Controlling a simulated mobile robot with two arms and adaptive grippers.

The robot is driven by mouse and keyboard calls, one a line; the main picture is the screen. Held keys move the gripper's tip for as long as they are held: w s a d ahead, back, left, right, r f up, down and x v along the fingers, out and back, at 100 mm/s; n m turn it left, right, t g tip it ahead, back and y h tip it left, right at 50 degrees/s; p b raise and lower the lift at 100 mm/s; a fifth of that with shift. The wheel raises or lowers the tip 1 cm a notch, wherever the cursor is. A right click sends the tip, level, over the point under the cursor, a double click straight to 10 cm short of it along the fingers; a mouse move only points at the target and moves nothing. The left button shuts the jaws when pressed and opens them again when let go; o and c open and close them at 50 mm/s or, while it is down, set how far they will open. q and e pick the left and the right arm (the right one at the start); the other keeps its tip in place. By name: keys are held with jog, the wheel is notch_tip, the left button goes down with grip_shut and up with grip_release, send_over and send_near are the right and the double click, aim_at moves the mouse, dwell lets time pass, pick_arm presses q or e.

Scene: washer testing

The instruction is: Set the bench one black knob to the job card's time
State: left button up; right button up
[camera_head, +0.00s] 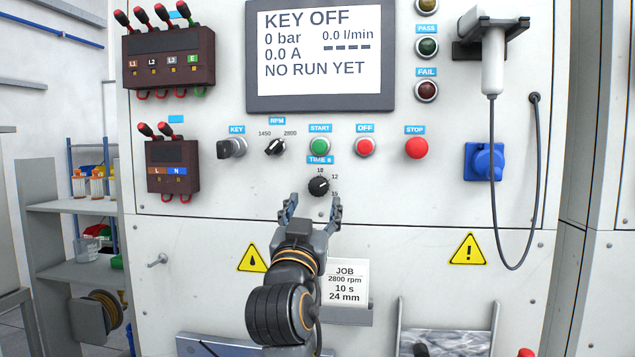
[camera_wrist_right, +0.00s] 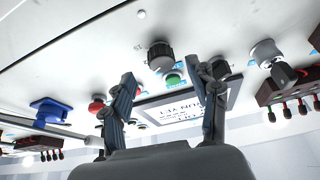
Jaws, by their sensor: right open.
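The black time knob (camera_head: 319,186) sits on the white panel under the "TIME s" label, with 10 above it, 12 at upper right and 15 at lower right. The job card (camera_head: 346,285) reads 2800 rpm, 10 s, 24 mm. My right gripper (camera_head: 312,208) is open and empty just below the knob, fingers pointing up and spread about its sides. In the right wrist view the knob (camera_wrist_right: 161,55) shows beyond and between the open fingertips (camera_wrist_right: 165,82), apart from them. My left gripper is out of view.
Above the knob are the green start button (camera_head: 320,147), the red off button (camera_head: 365,147) and the rpm selector (camera_head: 275,147). The red stop button (camera_head: 416,148) protrudes at right. The screen (camera_head: 320,53) reads "KEY OFF" and "NO RUN YET". A cable (camera_head: 497,220) hangs at right.

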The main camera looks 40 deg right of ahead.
aim_at(318, 191)
jog(key=p+x, duration=0.1)
jog(key=x, duration=0.3)
jog(key=shift+a+r, duration=0.1)
jog(key=shift+r, duration=0.1)
jog(key=shift+w+d, duration=0.25)
jog(key=shift+d, duration=0.1)
jog(key=c, duration=1.2)
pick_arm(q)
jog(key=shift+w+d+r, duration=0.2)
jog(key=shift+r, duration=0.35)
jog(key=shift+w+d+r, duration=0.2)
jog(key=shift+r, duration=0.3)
